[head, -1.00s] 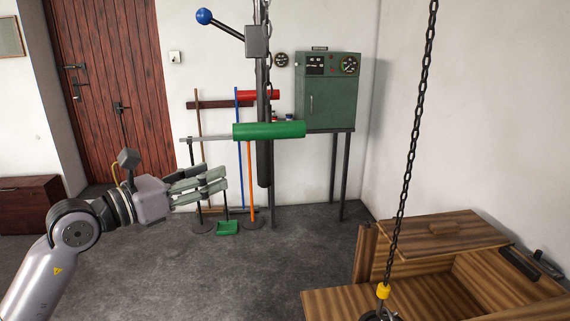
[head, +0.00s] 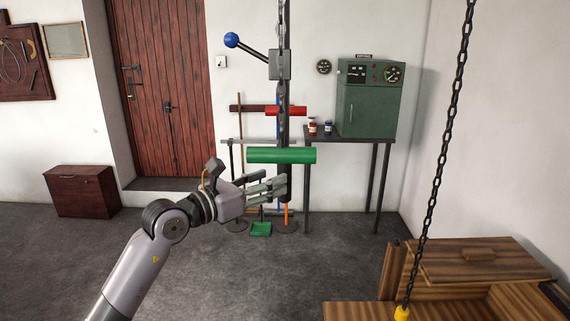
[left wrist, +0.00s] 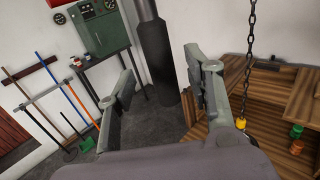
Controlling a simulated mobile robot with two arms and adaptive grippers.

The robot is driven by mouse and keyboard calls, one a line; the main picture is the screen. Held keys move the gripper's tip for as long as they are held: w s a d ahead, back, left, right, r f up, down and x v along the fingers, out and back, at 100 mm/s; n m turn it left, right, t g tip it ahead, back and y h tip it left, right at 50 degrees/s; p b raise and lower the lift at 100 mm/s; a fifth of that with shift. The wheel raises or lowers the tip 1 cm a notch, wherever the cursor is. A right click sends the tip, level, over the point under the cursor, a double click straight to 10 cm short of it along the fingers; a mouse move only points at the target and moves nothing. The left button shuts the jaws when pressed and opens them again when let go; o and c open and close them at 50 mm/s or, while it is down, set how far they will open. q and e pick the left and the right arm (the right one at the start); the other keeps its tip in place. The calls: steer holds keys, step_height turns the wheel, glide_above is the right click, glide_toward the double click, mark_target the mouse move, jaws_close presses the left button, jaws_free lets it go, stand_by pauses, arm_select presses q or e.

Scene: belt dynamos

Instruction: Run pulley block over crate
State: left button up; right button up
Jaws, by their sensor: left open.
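The pulley block's dark chain (head: 437,175) hangs at the right, with a yellow fitting (head: 402,313) at the bottom edge; what hangs below is cut off. The wooden crate (head: 470,262) is at the lower right, partly out of frame. A dark post (head: 285,90) carries a blue-ball lever (head: 232,40), a red bar (head: 286,111) and a green bar (head: 281,155). My left gripper (head: 272,188) is open and empty, just below the green bar in the picture; contact cannot be told. In the left wrist view its fingers (left wrist: 160,72) stand apart, with the post's thick lower end behind.
A green cabinet (head: 368,108) stands on a dark-legged stand against the back wall. Long-handled tools and a green dustpan (head: 261,229) are behind my gripper. A dark red chest (head: 83,191) is at the left. The grey floor between is clear.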

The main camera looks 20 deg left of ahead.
mark_target(281, 203)
arm_select(q)
steer(key=p+x, duration=0.1)
steer(key=x, duration=0.3)
steer(key=shift+w+d+r, duration=0.1)
steer(key=shift+w, duration=0.1)
steer(key=shift+w+d, duration=0.35)
steer(key=shift+w, duration=0.2)
steer(key=shift+c, duration=1.4)
steer(key=c, duration=0.4)
jaws_close()
